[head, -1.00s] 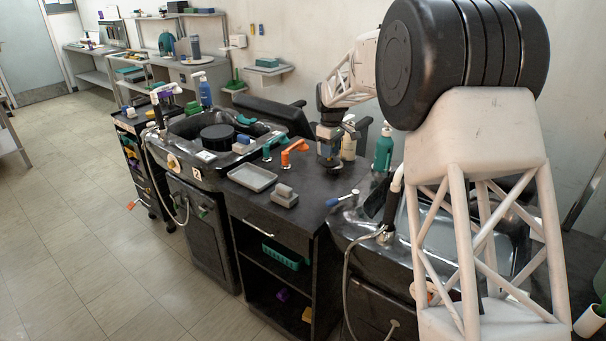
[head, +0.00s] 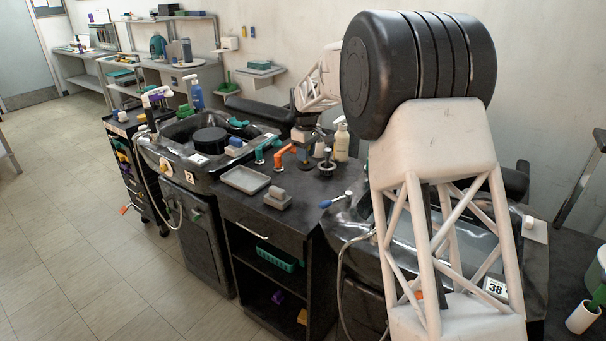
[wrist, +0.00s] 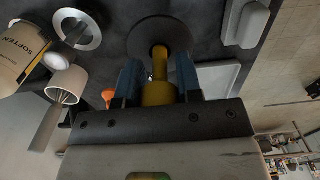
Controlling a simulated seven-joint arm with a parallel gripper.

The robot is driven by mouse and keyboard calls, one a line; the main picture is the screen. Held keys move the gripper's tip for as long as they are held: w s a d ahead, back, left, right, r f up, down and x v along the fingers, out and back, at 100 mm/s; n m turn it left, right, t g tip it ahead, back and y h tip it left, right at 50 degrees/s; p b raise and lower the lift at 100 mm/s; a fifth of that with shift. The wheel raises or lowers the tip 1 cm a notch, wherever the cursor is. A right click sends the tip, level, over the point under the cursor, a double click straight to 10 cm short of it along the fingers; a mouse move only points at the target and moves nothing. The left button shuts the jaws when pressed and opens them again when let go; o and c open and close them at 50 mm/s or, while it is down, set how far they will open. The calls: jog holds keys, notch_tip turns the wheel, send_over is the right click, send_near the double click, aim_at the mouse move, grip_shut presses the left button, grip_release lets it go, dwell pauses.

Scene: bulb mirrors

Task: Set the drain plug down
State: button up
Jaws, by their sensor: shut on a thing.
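The drain plug (wrist: 158,92) shows in the wrist view as a yellow stem on a round dark disc. My gripper (wrist: 159,78) is shut on the stem, with a blue finger on each side. The disc faces the dark counter top (head: 300,198); I cannot tell whether it touches it. In the head view my gripper (head: 302,150) is over the back part of the counter, just right of the orange fixture (head: 283,157). The plug is too small and shaded to make out clearly there.
A cream bottle (head: 341,142) and a dark round-based item (head: 327,164) stand right of my gripper. A grey tray (head: 245,180) and a grey block (head: 278,198) lie nearer the front. Bare counter shows between the block and the dark item. A basin (head: 180,135) is at left.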

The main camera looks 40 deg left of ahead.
jog(key=shift+f, duration=2.1)
jog(key=shift+f, duration=0.1)
jog(key=shift+f, duration=1.8)
jog(key=shift+f, duration=0.1)
jog(key=o, duration=0.9)
jog(key=shift+o, duration=0.2)
notch_tip(320, 180, up, 12)
jog(key=shift+r, duration=0.15)
